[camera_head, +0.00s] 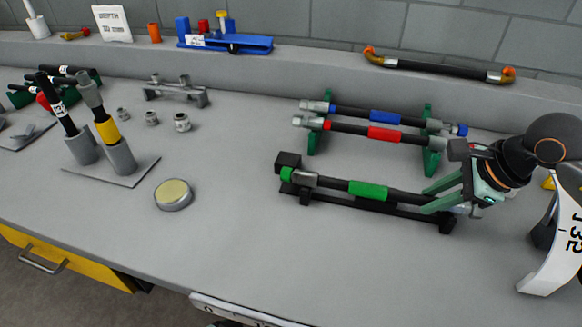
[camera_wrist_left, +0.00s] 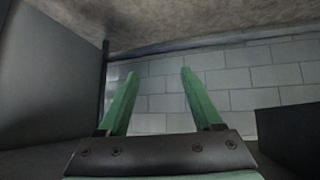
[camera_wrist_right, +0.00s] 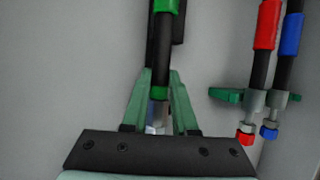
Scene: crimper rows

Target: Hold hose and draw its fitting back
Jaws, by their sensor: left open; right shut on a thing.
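The green-sleeved hose (camera_head: 368,190) lies in a low black cradle (camera_head: 340,206) at the centre right of the bench. Its left end has a grey fitting (camera_head: 304,178) with a green ring. My right gripper (camera_head: 430,204) is shut on the hose's right end. My left gripper (camera_wrist_left: 155,78) is open and empty, seen only in the left wrist view, facing a tiled wall.
Blue-sleeved (camera_head: 385,117) and red-sleeved (camera_head: 385,134) hoses rest on a green rack (camera_head: 432,158) behind. A round tin (camera_head: 173,195), a holder (camera_head: 122,157) with upright tools and small fittings (camera_head: 182,122) stand left. The bench front between tin and cradle is clear.

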